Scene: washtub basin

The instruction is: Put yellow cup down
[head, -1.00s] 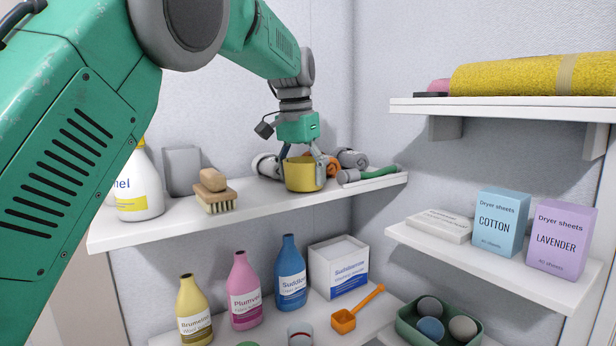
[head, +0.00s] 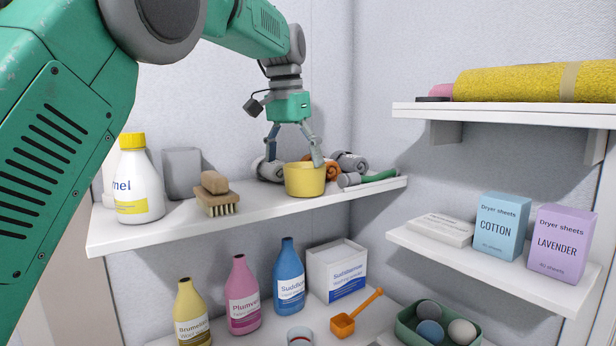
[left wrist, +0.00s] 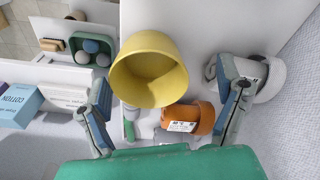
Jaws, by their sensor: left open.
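The yellow cup (head: 305,180) stands upright on the upper left shelf (head: 150,232), near its front edge. In the left wrist view the cup (left wrist: 148,72) shows its open, empty inside. My left gripper (head: 294,164) is open and empty, with its fingers spread above and behind the cup. In the left wrist view the fingertips (left wrist: 165,80) stand wide apart on either side of the cup, clear of its wall. My right gripper is not in view.
Rolled cloths (head: 350,163) and a green-handled item (head: 380,175) lie right of the cup. A brush (head: 216,203) and a white bottle (head: 137,185) stand left. Bare shelf lies between brush and cup.

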